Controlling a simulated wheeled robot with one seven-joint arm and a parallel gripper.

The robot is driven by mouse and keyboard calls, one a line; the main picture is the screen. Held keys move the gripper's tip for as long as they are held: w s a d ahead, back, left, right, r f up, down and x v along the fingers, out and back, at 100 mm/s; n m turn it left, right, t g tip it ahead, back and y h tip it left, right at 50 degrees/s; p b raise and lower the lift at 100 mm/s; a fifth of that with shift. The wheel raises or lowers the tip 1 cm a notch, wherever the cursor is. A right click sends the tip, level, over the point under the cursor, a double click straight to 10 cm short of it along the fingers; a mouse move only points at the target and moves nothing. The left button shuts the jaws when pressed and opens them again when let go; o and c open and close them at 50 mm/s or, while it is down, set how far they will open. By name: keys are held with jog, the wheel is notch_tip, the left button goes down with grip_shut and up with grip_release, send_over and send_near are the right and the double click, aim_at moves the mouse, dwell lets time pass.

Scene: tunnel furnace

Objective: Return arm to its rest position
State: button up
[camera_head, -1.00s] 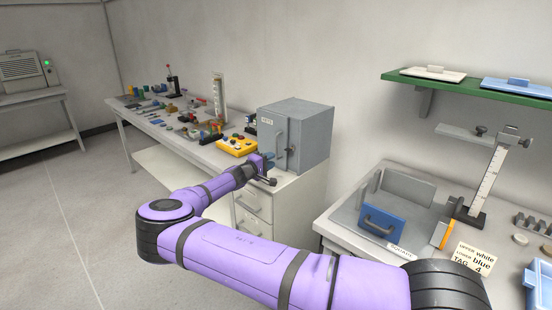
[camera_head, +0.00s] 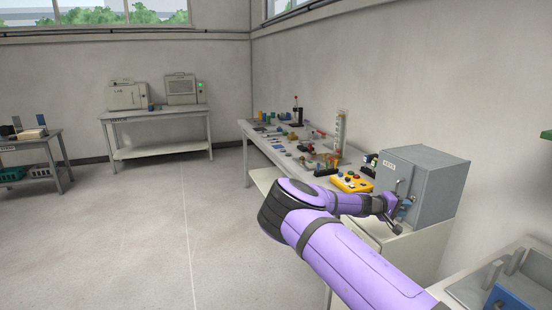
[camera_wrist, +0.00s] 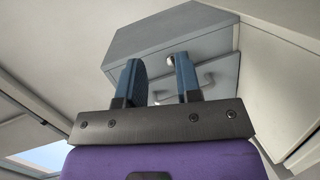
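My purple arm reaches from the lower right of the head view toward the grey cabinet (camera_head: 432,185). My gripper (camera_head: 398,212) is in front of the cabinet's door, small and partly hidden by my wrist in that view. In the wrist view my gripper (camera_wrist: 161,82) has its two blue fingers apart with nothing between them. The cabinet (camera_wrist: 170,40) fills the space beyond the fingers, with its door handle (camera_wrist: 185,92) and a round knob visible behind them.
A long bench (camera_head: 262,150) with many small parts and a yellow button box (camera_head: 352,182) runs along the wall left of the cabinet. Another table (camera_head: 155,118) with machines stands at the back. The floor (camera_head: 120,230) at left is clear.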

jog(key=s+r+m+g+y, duration=0.2)
jog(key=s+r+y, duration=0.2)
jog(key=s, duration=0.3)
jog(key=s+r+m+g+y, duration=0.2)
jog(key=s+r+y, duration=0.2)
jog(key=s, duration=0.3)
jog(key=s+a+r+t+y, duration=0.2)
jog(key=s+a+r+y, duration=0.15)
jog(key=s+r, duration=0.5)
jog(key=s+a+r+t+y, duration=0.1)
jog(key=s+a+r+y, duration=0.3)
jog(key=s+r, duration=0.45)
jog(key=s+a+r+n+t, duration=0.1)
jog(key=s+a, duration=0.3)
jog(key=s, duration=0.5)
jog(key=s+a+r+n+t, duration=0.2)
jog(key=s+a+r, duration=0.1)
jog(key=s, duration=0.6)
jog(key=shift+s+a+r, duration=0.2)
jog(key=shift+a+r, duration=0.1)
jog(key=shift+a, duration=0.35)
jog(key=shift+o, duration=0.5)
